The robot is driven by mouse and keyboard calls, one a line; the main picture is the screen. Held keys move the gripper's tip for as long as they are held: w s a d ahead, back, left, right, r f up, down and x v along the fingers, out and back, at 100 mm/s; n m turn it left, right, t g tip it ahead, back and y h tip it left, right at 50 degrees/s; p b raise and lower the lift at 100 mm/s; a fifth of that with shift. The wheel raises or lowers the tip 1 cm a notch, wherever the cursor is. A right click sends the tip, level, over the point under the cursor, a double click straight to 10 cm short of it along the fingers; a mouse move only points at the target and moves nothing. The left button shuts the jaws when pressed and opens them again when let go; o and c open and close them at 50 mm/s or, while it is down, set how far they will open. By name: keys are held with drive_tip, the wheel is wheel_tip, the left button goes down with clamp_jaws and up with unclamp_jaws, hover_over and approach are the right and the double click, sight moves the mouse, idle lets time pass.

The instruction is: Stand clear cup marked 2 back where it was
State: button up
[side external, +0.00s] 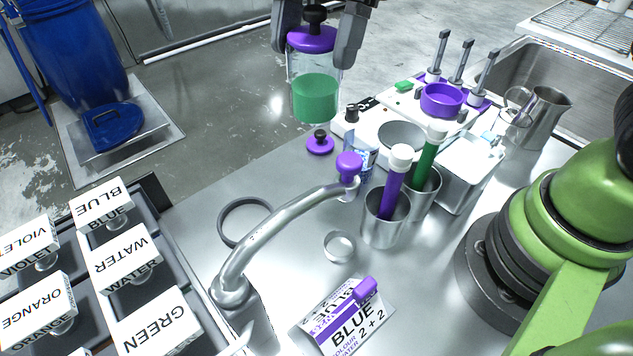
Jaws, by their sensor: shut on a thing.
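My gripper (314,55) is at the top of the side external view, its two fingers on either side of a clear cup (315,97). The cup has green contents and a purple lid (312,38) with a black knob. It is held upright and appears to be above the bench. No number 2 can be read on it from this side. A small clear ring-shaped vessel (340,246) stands on the bench in front of the steel beakers.
A curved steel tap (275,228) crosses the middle. Steel beakers (385,225) hold purple- and green-bodied tubes. A dark ring (244,222) lies on the bench, with open steel around it. A BLUE card (345,318) is in front; labelled lids (125,255) are left.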

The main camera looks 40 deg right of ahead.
sight(336, 80)
wheel_tip(336, 80, down, 18)
drive_tip(key=shift+d+f, duration=0.1)
drive_tip(key=shift+f, duration=0.15)
idle(0.3)
drive_tip(key=o, duration=1.5)
drive_tip(key=shift+f, duration=0.1)
drive_tip(key=shift+c, duration=0.2)
drive_tip(key=v, duration=1.2)
drive_tip(key=shift+r, duration=0.3)
